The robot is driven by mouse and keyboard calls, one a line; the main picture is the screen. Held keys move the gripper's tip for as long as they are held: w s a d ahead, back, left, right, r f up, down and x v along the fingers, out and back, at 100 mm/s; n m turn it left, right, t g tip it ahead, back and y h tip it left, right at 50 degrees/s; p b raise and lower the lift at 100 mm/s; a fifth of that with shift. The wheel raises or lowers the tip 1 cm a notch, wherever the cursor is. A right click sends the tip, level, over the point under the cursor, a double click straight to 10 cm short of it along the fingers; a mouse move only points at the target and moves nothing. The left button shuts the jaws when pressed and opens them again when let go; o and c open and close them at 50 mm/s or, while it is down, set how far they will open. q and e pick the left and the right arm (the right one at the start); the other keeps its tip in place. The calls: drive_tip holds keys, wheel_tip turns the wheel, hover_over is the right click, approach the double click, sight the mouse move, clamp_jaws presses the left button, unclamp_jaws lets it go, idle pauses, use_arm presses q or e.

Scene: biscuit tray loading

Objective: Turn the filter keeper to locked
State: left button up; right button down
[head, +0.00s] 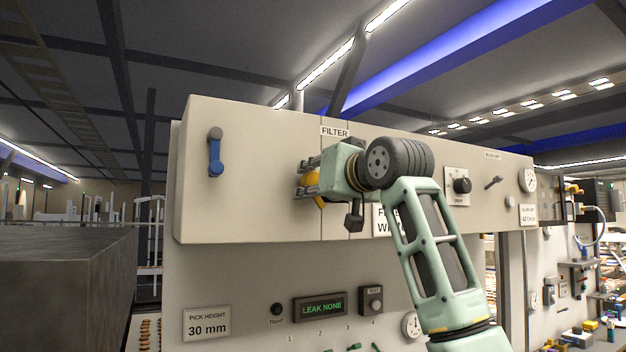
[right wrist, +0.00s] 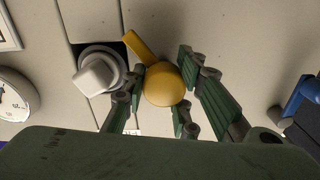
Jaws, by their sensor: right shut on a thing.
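The filter keeper, a yellow round knob with a flat tab (head: 320,202), is on the cream panel below the FILTER label (head: 335,132). In the head view the tab points down and slightly right; the gripper covers part of the knob. In the right wrist view the keeper (right wrist: 164,86) sits between the fingers, its tab pointing to the upper left beside a grey-white round cap (right wrist: 97,76) in a dark opening. My right gripper (head: 309,179) is shut on the keeper, its fingers on either side of the knob. My left gripper is out of view.
A blue handle (head: 214,155) is at the panel's left. A black knob (head: 462,185) and a gauge (head: 527,180) are to the right. A display (head: 320,307) reading LEAK NONE is below. A large dark block (head: 65,285) stands at the lower left.

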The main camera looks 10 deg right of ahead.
drive_tip(key=shift+d+n+p, duration=0.15)
drive_tip(key=shift+n+p, duration=0.25)
drive_tip(key=shift+n, duration=0.5)
drive_tip(key=shift+r, duration=0.2)
idle(1.1)
drive_tip(key=c, duration=1.7)
unclamp_jaws()
drive_tip(key=shift+o, duration=0.8)
drive_tip(key=shift+w+d, duration=0.1)
drive_tip(key=shift+d, duration=0.05)
drive_tip(key=shift+f, duration=0.1)
drive_tip(key=shift+s, duration=0.2)
drive_tip(key=v, duration=1.1)
drive_tip(key=shift+s, duration=0.35)
drive_tip(key=shift+d, duration=0.1)
